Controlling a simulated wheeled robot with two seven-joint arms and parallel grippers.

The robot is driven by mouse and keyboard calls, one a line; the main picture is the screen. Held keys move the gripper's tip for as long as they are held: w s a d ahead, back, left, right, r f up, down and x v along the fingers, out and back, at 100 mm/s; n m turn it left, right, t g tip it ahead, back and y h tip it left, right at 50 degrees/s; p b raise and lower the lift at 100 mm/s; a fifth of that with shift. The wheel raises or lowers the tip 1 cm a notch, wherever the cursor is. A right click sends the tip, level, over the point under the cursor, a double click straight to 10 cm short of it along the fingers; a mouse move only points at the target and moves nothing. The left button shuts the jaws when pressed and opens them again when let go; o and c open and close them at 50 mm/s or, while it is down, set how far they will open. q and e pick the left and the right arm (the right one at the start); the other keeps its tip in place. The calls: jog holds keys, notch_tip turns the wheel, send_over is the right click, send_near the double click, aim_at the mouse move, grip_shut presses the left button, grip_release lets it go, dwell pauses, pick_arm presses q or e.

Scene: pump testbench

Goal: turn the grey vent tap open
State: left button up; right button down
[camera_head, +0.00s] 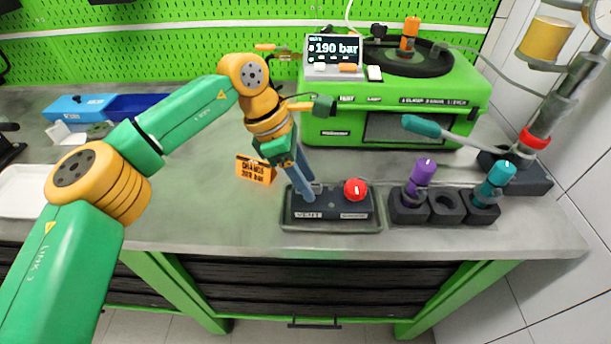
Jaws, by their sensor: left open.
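The dark valve block (335,213) sits in a shallow tray (300,226) near the bench's front edge. Its left side carries a VENT label (308,216). The grey vent tap cannot be made out clearly; the fingers cover the spot above that label. My left gripper (309,190) reaches down from above with its blue-grey fingers at the left part of the block, open. Whether the fingers touch the tap cannot be told. A red knob (355,189) stands on the block's right side, just right of the fingers. My right gripper is not in view.
An orange sign (256,170) stands left of the block. A green test bench unit (400,125) with a display reading 190 bar (335,48) stands behind. A black holder (445,206) with purple (422,172) and teal (498,175) handles is at right.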

pick_arm(q)
jog(key=shift+s+r, duration=0.15)
jog(key=shift+s, duration=0.05)
jog(key=c, duration=0.4)
grip_shut()
